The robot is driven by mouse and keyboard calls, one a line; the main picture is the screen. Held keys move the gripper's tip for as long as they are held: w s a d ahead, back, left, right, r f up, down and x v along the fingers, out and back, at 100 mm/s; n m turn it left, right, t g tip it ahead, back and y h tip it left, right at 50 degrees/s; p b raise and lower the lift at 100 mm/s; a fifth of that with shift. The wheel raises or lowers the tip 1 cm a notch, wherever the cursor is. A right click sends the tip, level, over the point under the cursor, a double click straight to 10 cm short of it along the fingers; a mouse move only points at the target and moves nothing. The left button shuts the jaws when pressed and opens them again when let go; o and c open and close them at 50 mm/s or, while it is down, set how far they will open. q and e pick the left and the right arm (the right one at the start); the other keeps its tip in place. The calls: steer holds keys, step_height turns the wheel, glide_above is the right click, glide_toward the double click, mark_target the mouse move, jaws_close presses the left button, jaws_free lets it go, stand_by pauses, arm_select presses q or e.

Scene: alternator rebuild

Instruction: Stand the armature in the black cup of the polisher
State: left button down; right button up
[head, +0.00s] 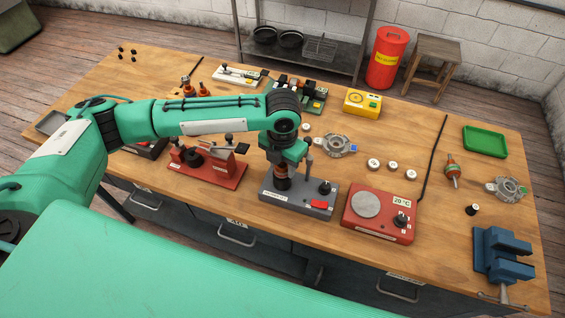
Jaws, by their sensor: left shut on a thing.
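The polisher (318,206) is a grey box at the front middle of the bench, with a black knob, a red switch and an upright post. Its black cup (283,184) is at its left end. My left gripper (284,160) points down over the cup and is shut on the armature (282,170). Only a small orange-brown part of the armature shows between the fingers and the cup; the gripper hides the rest. The armature looks upright and in line with the cup, but I cannot tell whether it rests on the cup's floor. My right gripper is not in view.
A red hot plate (379,216) stands right of the polisher, and a red fixture (208,168) stands left of it. A blue vise (502,254) is at the right front. An alternator housing (336,145) lies just behind. Another rotor-like part (452,169) lies on the right.

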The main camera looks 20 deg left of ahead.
arm_select(q)
steer(key=shift+r+p, duration=0.1)
steer(key=shift+p, duration=0.3)
stand_by(0.9)
steer(key=c, duration=0.7)
jaws_free()
steer(key=shift+f, duration=0.2)
steer(key=shift+c, duration=0.2)
step_height(320, 180, up, 8)
steer(key=p, duration=0.8)
